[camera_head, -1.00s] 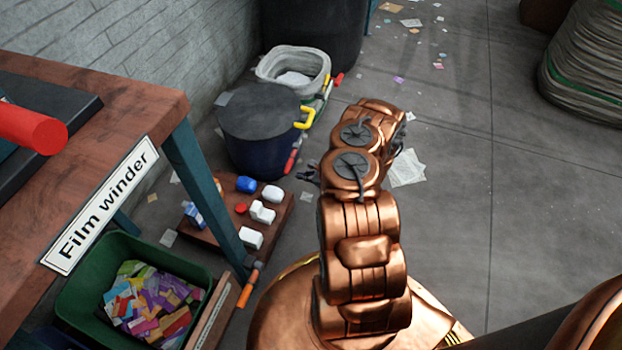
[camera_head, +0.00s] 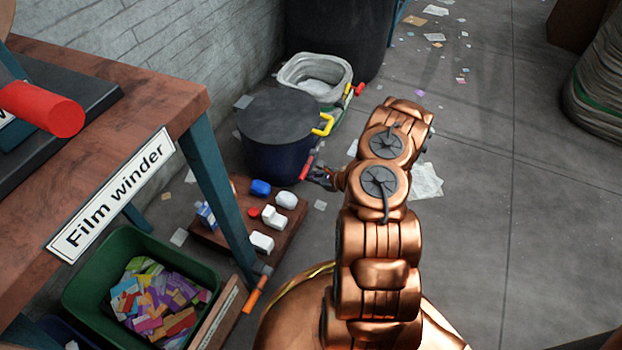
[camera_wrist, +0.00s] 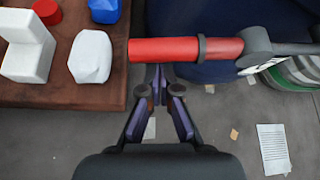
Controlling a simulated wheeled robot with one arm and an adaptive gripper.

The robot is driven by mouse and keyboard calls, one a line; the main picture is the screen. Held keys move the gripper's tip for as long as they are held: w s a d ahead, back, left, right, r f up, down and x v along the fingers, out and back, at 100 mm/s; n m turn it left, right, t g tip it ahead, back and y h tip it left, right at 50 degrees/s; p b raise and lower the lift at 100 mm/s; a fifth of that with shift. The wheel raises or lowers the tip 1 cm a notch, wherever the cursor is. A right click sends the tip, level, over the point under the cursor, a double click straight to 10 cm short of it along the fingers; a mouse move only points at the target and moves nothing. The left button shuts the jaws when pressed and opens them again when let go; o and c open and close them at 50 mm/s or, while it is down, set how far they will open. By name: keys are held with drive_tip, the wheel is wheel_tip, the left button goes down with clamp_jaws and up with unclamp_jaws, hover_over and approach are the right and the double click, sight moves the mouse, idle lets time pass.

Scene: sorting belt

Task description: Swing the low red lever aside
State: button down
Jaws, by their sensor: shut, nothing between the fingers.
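The low red lever (camera_wrist: 172,50) lies level across the wrist view, its red grip ending at the left and a grey rod and hub (camera_wrist: 257,45) at the right. It also shows as a short red bar (camera_head: 306,167) beside the dark blue drum in the head view. My gripper (camera_wrist: 158,74) is shut and empty. Its fingertips are at the near edge of the red grip, close to its left end; I cannot tell whether they touch. In the head view my gripper (camera_head: 322,178) is small, dark and partly hidden by my arm.
A lidded blue drum (camera_head: 280,165) stands behind the lever. A low brown board (camera_head: 290,240) with white and blue pieces is to the left. The film winder bench (camera_head: 150,100), with another red handle (camera_head: 42,108), and a green bin (camera_head: 75,295) stand left. Floor at right is open.

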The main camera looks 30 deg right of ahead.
drive_tip(key=shift+r, duration=0.1)
drive_tip(key=shift+a+r+p, duration=0.25)
drive_tip(key=shift+r+p, duration=0.4)
drive_tip(key=shift+r, duration=0.2)
drive_tip(key=shift+w+a+r, duration=0.1)
drive_tip(key=shift+r, duration=0.05)
wheel_tip(320, 180, down, 5)
drive_tip(key=b, duration=0.3)
drive_tip(key=d+p+v, duration=0.1)
drive_tip(key=p+v, duration=0.3)
drive_tip(key=v, duration=0.7)
drive_tip(key=shift+d, duration=0.2)
